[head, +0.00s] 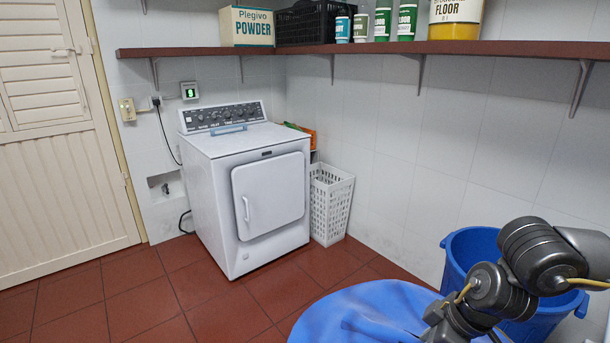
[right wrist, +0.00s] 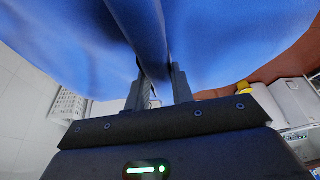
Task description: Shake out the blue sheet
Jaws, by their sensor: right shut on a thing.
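The blue sheet (head: 370,312) hangs at the bottom of the head view, spread wide with some folds near its middle. My right arm comes in from the right and reaches it, but the fingertips are out of sight there. In the right wrist view my right gripper (right wrist: 158,88) is shut on a gathered fold of the blue sheet (right wrist: 215,45), with cloth spreading on both sides of the fingers. The lower part of the sheet is cut off by the picture edge. My left gripper is not in view.
A blue tub (head: 468,245) stands by the right wall, behind my right arm. A white dryer (head: 250,190) and a white basket (head: 330,205) stand at the back. A shelf (head: 400,49) with containers runs along the wall. Red tile floor (head: 150,300) is clear at left.

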